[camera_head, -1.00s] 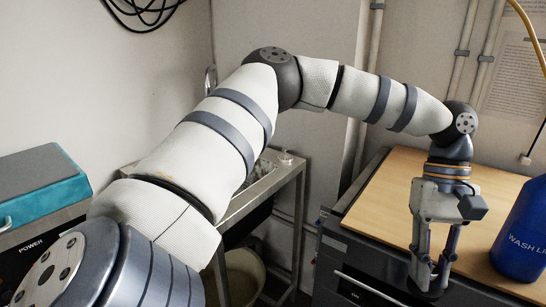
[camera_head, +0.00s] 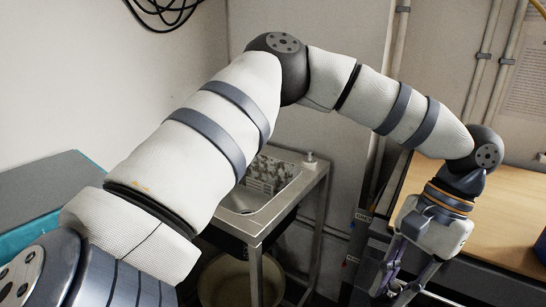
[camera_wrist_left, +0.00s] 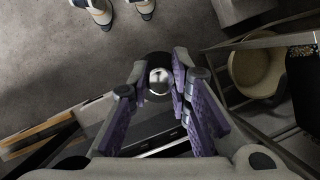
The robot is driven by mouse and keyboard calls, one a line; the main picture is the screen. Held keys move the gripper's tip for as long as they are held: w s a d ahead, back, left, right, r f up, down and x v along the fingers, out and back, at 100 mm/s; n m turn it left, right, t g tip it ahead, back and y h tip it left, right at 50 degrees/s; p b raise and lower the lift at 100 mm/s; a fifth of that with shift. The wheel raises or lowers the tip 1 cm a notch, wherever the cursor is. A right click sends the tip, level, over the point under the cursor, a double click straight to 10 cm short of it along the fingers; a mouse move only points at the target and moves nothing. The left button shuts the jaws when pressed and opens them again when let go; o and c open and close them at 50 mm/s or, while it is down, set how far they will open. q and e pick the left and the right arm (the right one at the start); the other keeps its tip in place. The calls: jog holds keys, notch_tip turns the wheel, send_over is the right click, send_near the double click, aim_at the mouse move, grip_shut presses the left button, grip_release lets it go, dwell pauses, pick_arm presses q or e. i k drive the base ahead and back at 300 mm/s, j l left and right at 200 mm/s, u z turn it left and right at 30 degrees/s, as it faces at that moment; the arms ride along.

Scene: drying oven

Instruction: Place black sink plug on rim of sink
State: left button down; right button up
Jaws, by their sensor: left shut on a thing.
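My left gripper (camera_head: 400,287) hangs at the lower right of the head view, in front of the black oven. In the left wrist view, my left gripper (camera_wrist_left: 155,88) is shut on the black sink plug (camera_wrist_left: 158,82), a dark round disc with a shiny metal knob between the fingers. The plug is held in the air above the floor, apart from the sink. The steel sink (camera_head: 240,200) stands left of the gripper, partly hidden by my arm. Its bare rim (camera_head: 283,203) shows at the front right. My right gripper is not in view.
A beige bucket (camera_head: 232,283) stands under the sink frame; it also shows in the wrist view (camera_wrist_left: 258,72). A small fitting (camera_head: 310,159) sits at the sink's back corner. The wooden worktop (camera_head: 500,205) is at right. A teal box (camera_head: 35,235) is at left.

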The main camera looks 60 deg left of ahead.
aim_at(287, 156)
jog(key=i+j, duration=0.1)
jog(key=j, duration=0.25)
jog(key=i+j+u, duration=0.1)
jog(key=j, duration=0.2)
jog(key=i+j, duration=0.1)
jog(key=j, duration=0.25)
jog(key=i+j+u, duration=0.1)
jog(key=j, duration=0.2)
